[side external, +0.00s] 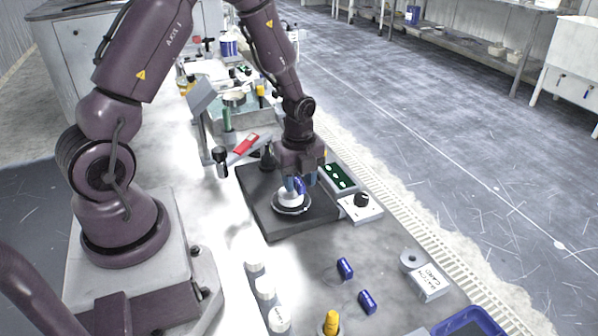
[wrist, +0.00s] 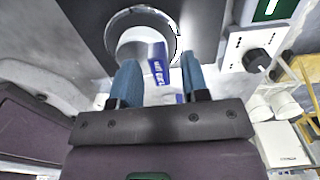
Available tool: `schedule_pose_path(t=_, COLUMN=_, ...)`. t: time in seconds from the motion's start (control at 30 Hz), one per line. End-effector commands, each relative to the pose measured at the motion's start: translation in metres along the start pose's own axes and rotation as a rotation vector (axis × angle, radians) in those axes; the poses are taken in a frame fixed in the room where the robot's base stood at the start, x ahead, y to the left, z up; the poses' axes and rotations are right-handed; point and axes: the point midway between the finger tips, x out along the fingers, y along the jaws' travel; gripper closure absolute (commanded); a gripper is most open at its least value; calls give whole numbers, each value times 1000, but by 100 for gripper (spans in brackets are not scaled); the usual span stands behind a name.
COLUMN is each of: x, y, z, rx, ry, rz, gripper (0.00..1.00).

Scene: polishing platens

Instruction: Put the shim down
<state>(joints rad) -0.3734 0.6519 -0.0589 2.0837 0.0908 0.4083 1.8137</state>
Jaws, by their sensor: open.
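The shim, a small blue block with white lettering, shows in the wrist view (wrist: 159,64) between my two blue fingertips. It is over or on a white round piece with a ring (wrist: 142,35); contact is hard to judge. In the side external view the shim (side external: 300,186) is at my fingertips, above the white-topped round platen (side external: 291,203). My gripper (wrist: 160,72) is open, a finger on each side of the shim, pointing down at the platen. In the side external view my gripper (side external: 296,184) partly hides the shim.
The platen sits on a dark plate (side external: 265,215). A control box with a black knob (side external: 361,208) is just right. Two more blue blocks (side external: 345,268) (side external: 367,301), several white cylinders (side external: 265,288) and a yellow-topped item (side external: 331,322) stand in front. Bare bench lies between them.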

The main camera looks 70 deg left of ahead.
Motion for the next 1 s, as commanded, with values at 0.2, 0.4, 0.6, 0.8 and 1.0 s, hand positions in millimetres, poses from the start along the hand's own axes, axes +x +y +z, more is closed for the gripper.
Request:
schedule_pose_path(t=0.2, x=-27, y=-1, z=1, rx=-2, ry=-2, rz=-6, gripper=58)
schedule_pose_path(t=0.4, x=-72, y=-1, z=1, rx=-1, ry=-3, rz=-7, gripper=58)
schedule_pose_path(t=0.6, x=-107, y=-1, z=1, rx=0, ry=-2, rz=-4, gripper=58)
schedule_pose_path(t=0.8, x=-126, y=1, z=-2, rx=-18, ry=-4, rz=-7, gripper=58)
schedule_pose_path(t=1.0, x=-175, y=15, z=-27, rx=-291, ry=-37, rz=-103, gripper=58)
